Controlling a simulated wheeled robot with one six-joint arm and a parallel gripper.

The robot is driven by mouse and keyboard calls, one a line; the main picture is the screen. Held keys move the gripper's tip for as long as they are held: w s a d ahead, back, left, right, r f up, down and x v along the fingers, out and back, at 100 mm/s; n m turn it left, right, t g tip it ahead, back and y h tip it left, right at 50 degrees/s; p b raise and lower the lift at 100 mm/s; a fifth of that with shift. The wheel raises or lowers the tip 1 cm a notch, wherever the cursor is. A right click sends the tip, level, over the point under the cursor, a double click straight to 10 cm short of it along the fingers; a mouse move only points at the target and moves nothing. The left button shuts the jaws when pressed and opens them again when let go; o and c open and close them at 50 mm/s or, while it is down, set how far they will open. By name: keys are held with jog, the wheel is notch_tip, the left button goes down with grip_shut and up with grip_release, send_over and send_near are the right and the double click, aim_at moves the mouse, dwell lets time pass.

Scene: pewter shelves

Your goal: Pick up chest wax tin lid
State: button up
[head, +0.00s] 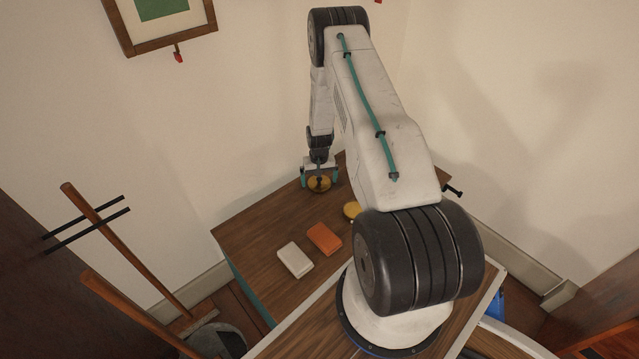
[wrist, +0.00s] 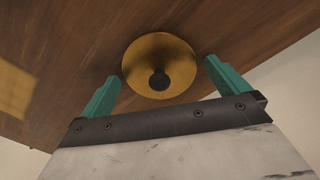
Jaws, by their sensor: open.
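The wax tin lid (wrist: 150,55) is a round, brass-coloured disc with a dark knob (wrist: 159,80) at its middle. It lies on the brown wooden chest top (head: 245,236). In the head view the lid (head: 319,185) shows near the back of the chest top, just under my gripper (head: 319,181). My gripper is open. In the wrist view its two teal fingers (wrist: 163,92) stand to the left and right of the lid, with the knob between them. I cannot tell whether either finger touches the lid.
An orange block (head: 325,239) and a pale block (head: 295,260) lie on the front of the chest top. Another yellow round thing (head: 352,210) is partly hidden by my arm. Walls stand close behind the chest. Wooden poles (head: 125,245) lean at left.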

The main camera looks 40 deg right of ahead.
jog(key=c, duration=0.7)
jog(key=shift+r, duration=0.1)
jog(key=shift+c, duration=0.2)
